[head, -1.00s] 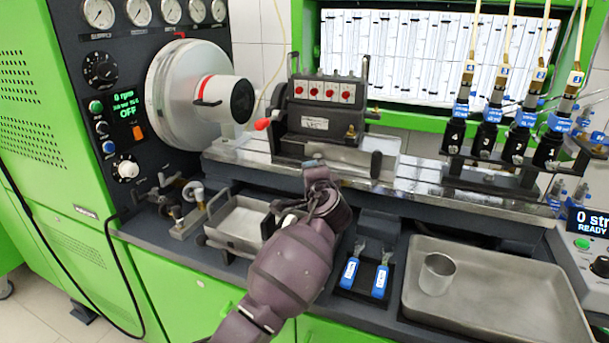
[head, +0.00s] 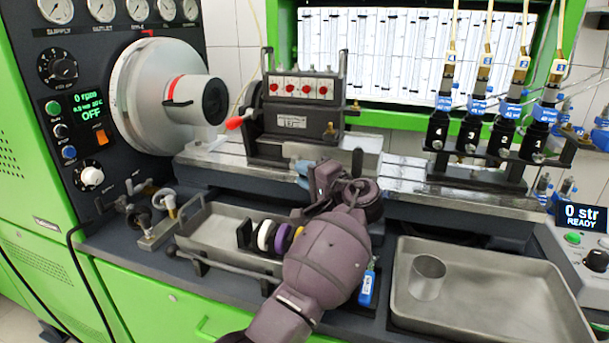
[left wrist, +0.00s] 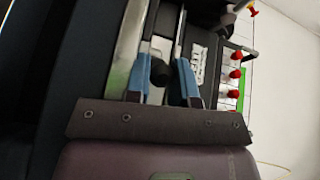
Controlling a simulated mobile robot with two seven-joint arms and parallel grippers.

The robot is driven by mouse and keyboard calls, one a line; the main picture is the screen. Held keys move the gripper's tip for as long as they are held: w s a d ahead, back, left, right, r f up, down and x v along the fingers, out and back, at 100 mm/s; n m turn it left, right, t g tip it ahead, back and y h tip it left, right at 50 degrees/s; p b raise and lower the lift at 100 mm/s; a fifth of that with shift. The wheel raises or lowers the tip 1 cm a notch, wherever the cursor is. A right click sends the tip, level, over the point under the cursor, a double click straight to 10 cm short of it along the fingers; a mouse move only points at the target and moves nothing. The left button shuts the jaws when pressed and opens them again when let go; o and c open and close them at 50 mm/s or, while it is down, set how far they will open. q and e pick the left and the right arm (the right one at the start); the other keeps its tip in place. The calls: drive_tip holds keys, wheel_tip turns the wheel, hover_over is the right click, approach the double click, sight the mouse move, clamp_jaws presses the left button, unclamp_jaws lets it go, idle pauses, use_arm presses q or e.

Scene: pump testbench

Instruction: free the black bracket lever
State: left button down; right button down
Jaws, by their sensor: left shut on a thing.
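The black pump bracket (head: 258,150) stands on the metal rail, carrying a dark pump block with several red caps (head: 298,88). My left gripper (head: 304,172) is at the bracket's lower front, its blue fingertips partly hidden by my wrist. In the left wrist view, the two blue fingers (left wrist: 162,82) are on either side of a dark, knob-like end, which I take as the black bracket lever (left wrist: 160,70). The gripper is shut on it. Most of the lever is hidden in the head view. My right gripper is not in view.
A red-tipped lever (head: 235,122) sticks out left of the pump, near the round drive housing (head: 160,95). Several injectors (head: 470,135) hang at the right. Below are a small tray (head: 215,230), coloured rings (head: 275,238) and a large tray (head: 500,290) holding a metal cup (head: 428,277).

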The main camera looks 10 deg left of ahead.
use_arm(q)
drive_tip(key=shift+f, duration=0.15)
drive_tip(key=c, duration=1)
unclamp_jaws()
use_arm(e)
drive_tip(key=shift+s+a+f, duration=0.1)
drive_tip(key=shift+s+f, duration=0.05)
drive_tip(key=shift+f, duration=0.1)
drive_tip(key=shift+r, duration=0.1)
